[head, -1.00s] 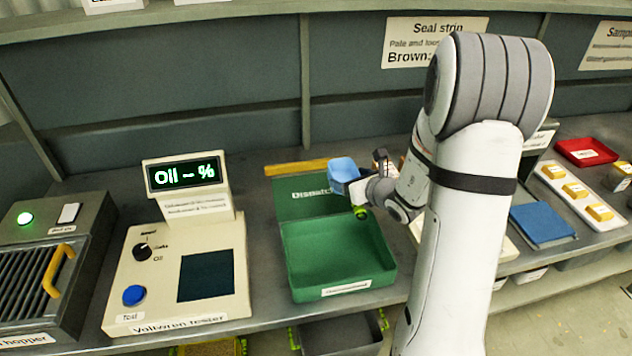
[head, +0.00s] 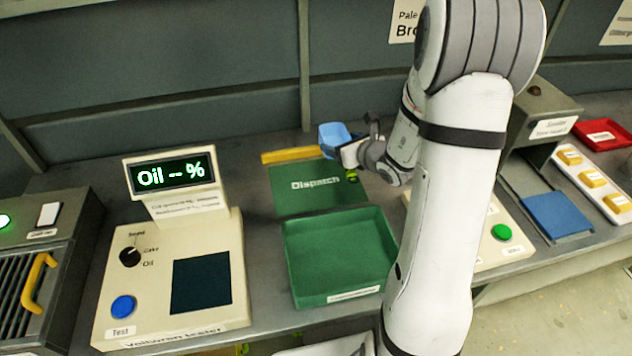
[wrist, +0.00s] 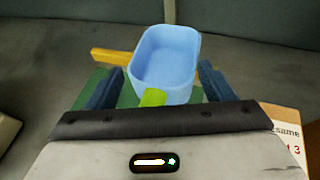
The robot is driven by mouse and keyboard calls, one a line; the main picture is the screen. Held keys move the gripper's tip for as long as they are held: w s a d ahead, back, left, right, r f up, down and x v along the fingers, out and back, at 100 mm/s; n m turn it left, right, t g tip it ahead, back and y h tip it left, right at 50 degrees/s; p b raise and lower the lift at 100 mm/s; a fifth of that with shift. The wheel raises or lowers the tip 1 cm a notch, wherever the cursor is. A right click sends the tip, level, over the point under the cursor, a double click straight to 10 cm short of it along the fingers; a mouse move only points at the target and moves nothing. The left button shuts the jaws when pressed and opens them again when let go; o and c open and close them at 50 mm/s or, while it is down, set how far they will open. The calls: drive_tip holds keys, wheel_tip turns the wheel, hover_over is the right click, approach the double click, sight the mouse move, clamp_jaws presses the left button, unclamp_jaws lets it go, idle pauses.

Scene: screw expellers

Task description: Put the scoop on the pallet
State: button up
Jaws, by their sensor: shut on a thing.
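A light blue scoop (head: 334,136) with a lime green part (wrist: 153,97) is held by my gripper (head: 352,154), which is shut on it. In the wrist view the scoop (wrist: 168,60) shows its hollow, open side up, between the two dark fingers. The scoop is over the far right end of a flat green Dispatch board (head: 315,188), near its back edge. The exact gap below it is hard to tell. No thing is clearly marked as a pallet; the flat green board lies behind the green tray.
A green tray (head: 336,256) stands in front of the board. A yellow bar (head: 292,155) lies behind it. The tester with its display (head: 172,175) stands left. A blue pad (head: 557,216) and white strip with yellow blocks (head: 593,180) lie right. The back wall is close behind.

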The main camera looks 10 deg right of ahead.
drive_tip(key=s+a+r+n+g+y+p, duration=0.2)
drive_tip(key=a+r+n+y+p, duration=0.1)
drive_tip(key=a+n+y+p, duration=0.1)
wheel_tip(320, 180, down, 7)
drive_tip(key=shift+s+d+r, duration=0.1)
drive_tip(key=shift+f, duration=1.8)
drive_tip(key=shift+f, duration=0.2)
drive_tip(key=o, duration=1.1)
drive_tip(key=shift+r, duration=0.15)
